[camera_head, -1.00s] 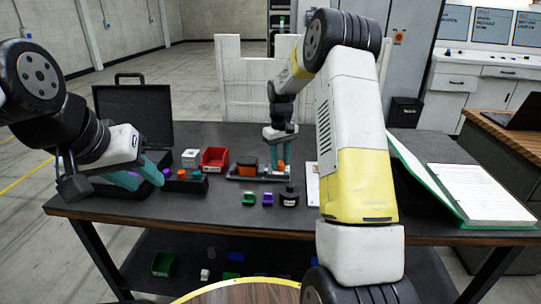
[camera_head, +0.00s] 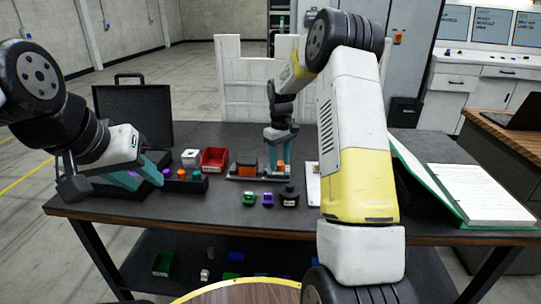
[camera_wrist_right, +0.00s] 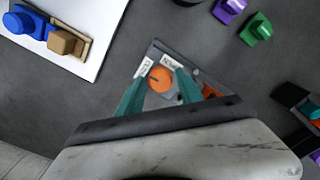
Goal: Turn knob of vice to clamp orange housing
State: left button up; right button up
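The vice (camera_head: 262,178) stands on the dark table, with the orange housing (camera_head: 247,167) at its left side. Its round orange knob (camera_head: 280,168) is at the right and also shows in the right wrist view (camera_wrist_right: 160,78), beside small white labels. My right gripper (camera_head: 280,155) is above the knob with its teal fingers apart. In the right wrist view the knob lies between the fingertips, with gaps visible on both sides. The housing is mostly hidden there behind a finger. My left gripper (camera_head: 149,184) is open and empty, at the left near a black tray.
The black tray (camera_head: 186,186) holds several coloured knobs. A red bin (camera_head: 214,159) and a white box (camera_head: 190,158) stand behind it. Small green (camera_head: 248,199) and purple (camera_head: 268,199) parts lie in front of the vice. An open black case (camera_head: 132,115) is at the back left.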

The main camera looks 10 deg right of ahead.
aim_at(280, 163)
jog(key=shift+o, duration=0.4)
notch_tip(280, 163, up, 7)
jog(key=shift+f, duration=0.1)
jog(key=shift+r, duration=0.45)
